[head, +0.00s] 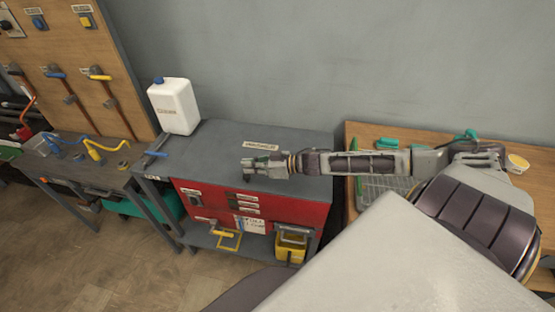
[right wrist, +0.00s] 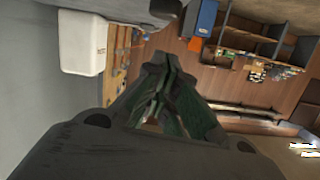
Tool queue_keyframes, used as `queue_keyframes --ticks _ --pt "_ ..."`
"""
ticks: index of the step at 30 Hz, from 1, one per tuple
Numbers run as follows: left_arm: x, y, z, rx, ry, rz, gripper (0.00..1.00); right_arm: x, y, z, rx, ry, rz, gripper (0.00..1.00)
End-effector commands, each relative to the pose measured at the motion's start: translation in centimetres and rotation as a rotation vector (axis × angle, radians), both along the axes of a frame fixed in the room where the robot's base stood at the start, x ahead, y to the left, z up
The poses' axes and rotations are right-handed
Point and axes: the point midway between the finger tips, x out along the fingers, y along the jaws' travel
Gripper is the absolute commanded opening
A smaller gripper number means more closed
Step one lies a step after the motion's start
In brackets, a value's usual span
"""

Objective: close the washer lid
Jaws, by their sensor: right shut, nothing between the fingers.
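The washer (head: 285,207) is a red-fronted box with a dark grey lid (head: 225,140) on top. The lid lies flat over the box, with a pale label near its back. My right gripper (head: 248,168) is over the lid's front middle, its arm reaching in from the right. Its fingers (right wrist: 160,95) are shut with nothing held. I cannot tell if they touch the lid. The grey edge at the top of the right wrist view looks like the washer top (right wrist: 225,18). My left gripper is not in view.
A white jug (head: 174,106) with a blue cap stands at the back left of the washer; it also shows in the right wrist view (right wrist: 82,42). A wooden bench (head: 385,132) is on the right. A workbench (head: 85,160) and tool board (head: 75,60) are on the left.

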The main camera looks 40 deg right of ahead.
Motion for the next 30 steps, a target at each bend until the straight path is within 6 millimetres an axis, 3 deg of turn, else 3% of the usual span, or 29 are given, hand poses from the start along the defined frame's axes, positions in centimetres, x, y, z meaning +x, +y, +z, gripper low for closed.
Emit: queue_keyframes --ticks 4,30 --pt "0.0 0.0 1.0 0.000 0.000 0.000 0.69 0.1 0.0 1.1 0.001 -0.002 0.000 0.00" --pt "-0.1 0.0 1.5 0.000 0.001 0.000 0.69 -2.3 -2.0 1.5 0.001 -0.001 0.000 0.00"
